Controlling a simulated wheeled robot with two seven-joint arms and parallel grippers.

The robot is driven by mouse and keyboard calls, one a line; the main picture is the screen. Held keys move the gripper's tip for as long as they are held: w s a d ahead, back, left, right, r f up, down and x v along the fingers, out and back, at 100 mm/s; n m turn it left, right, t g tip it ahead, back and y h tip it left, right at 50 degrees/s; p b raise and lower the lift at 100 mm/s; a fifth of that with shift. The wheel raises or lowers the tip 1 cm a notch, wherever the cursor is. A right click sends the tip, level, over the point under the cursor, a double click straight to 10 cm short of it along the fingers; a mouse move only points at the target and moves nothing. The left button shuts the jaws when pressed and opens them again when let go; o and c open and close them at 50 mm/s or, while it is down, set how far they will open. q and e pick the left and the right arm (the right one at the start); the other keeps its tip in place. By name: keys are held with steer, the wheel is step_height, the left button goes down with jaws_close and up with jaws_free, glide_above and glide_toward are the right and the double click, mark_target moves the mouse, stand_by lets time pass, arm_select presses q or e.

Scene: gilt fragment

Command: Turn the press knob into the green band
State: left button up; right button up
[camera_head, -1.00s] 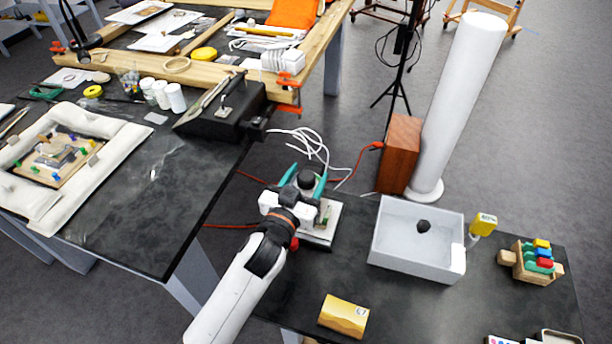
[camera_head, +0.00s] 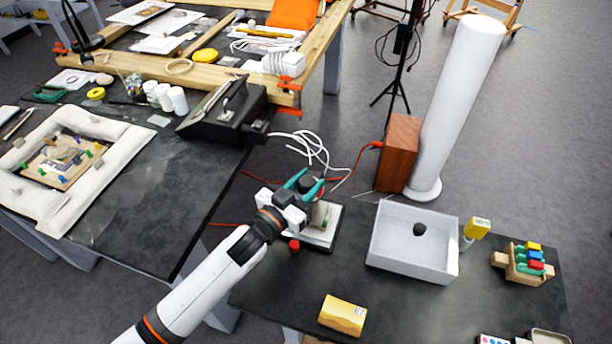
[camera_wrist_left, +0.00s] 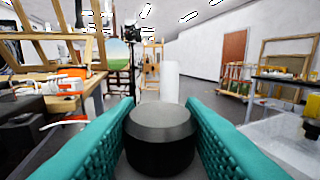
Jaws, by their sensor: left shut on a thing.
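The press (camera_head: 318,238) stands on the dark front table, on a pale square base. Its black knob (camera_head: 309,184) is on top and is partly hidden by my left gripper. In the left wrist view the knob (camera_wrist_left: 160,140) is a dark cylinder with a grey top, between the two teal fingers. My left gripper (camera_head: 305,183) is shut on the knob. A small greenish patch shows on the press's side, but I cannot tell whether it is the green band or where any pointer stands. My right gripper is not in view.
A grey-white open tray (camera_head: 412,262) with a dark lump stands right of the press. A yellow box (camera_head: 343,315) lies in front. A red round part (camera_head: 294,245) is beside the press. White cables (camera_head: 312,146) and a wooden block (camera_head: 400,153) are behind.

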arm_select(q)
steer(key=shift+h, duration=0.3)
steer(key=o, duration=1)
steer(key=shift+s+a, duration=0.1)
steer(key=shift+s+a+f, duration=0.1)
steer(key=shift+s+a, duration=0.1)
steer(key=shift+s, duration=0.05)
steer(key=b+v, duration=0.2)
steer(key=v, duration=0.9)
steer(key=shift+a+r, duration=0.1)
steer(key=shift+r, duration=0.2)
